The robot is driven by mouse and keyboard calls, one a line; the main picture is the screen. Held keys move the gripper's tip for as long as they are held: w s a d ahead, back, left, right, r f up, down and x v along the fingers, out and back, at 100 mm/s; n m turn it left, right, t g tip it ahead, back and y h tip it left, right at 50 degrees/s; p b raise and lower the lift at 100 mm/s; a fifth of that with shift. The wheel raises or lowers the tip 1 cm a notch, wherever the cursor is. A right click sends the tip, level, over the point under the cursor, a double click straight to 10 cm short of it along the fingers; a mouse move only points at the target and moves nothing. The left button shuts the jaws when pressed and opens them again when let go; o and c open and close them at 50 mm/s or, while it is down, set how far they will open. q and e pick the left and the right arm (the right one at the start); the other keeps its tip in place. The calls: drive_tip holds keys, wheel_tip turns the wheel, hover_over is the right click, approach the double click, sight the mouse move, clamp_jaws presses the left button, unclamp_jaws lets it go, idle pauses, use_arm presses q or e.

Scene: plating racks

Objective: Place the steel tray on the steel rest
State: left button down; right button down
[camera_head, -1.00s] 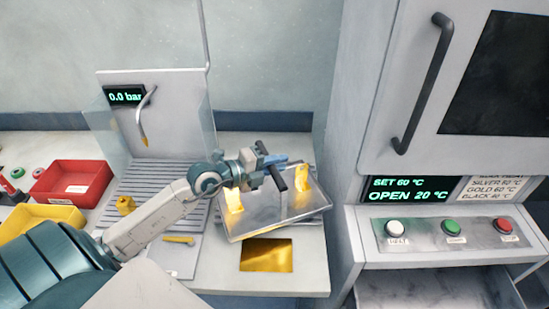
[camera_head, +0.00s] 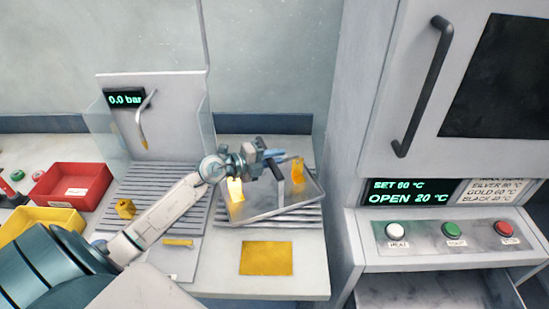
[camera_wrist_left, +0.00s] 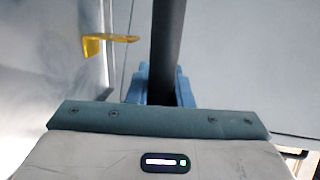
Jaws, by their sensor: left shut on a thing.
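The steel tray (camera_head: 262,206) is shallow, with two upright yellow pieces on it, a left one (camera_head: 235,190) and a right one (camera_head: 297,172). My left gripper (camera_head: 274,159) is above the tray, shut on its dark handle bar. The wrist view shows the bar (camera_wrist_left: 168,45) between the blue fingers (camera_wrist_left: 165,86). The steel rest (camera_head: 308,215) is a slatted surface, showing along the tray's front and right edges. The tray is over the rest, slightly turned; I cannot tell whether it touches. My right gripper is out of view.
A flat gold plate (camera_head: 266,258) lies in front of the rest. A slatted station with a glass guard (camera_head: 108,135) stands to the left, beyond it red (camera_head: 72,180) and yellow bins (camera_head: 40,222). The oven cabinet (camera_head: 350,150) bounds the right side.

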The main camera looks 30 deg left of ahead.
use_arm(q)
drive_tip(key=shift+f, duration=0.25)
drive_tip(key=c, duration=1.3)
unclamp_jaws()
drive_tip(key=shift+s, duration=0.1)
drive_tip(key=p+v, duration=0.7)
drive_tip(key=v, duration=0.5)
